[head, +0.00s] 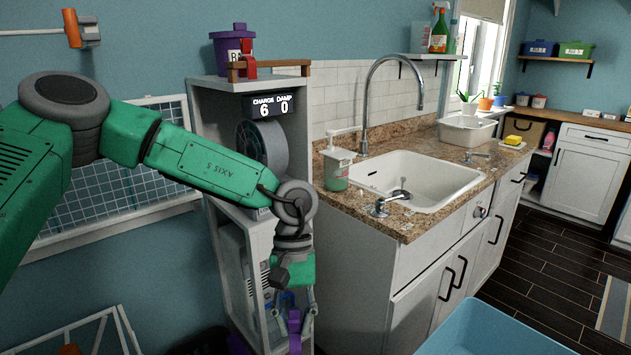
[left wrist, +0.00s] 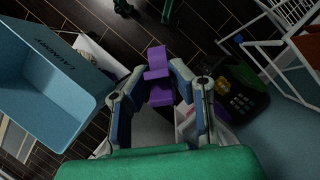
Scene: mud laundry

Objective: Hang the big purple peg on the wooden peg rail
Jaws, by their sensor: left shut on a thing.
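The big purple peg (head: 294,331) hangs below my left gripper (head: 296,316) in the head view, low beside the narrow white shelf unit. In the left wrist view, my left gripper (left wrist: 160,82) is shut on the peg (left wrist: 158,84), which stands out past the fingertips. A wooden bar (head: 285,64), which looks like the peg rail, is on top of the shelf unit, with a red peg (head: 249,58) on it. My left gripper is well below this bar. My right gripper is in neither view.
A purple pail (head: 231,47) stands behind the wooden bar. The white shelf unit (head: 215,130) and the sink counter (head: 420,222) are close to my left arm. A light-blue laundry basin (head: 490,335) is at the lower right; it also shows in the left wrist view (left wrist: 45,90).

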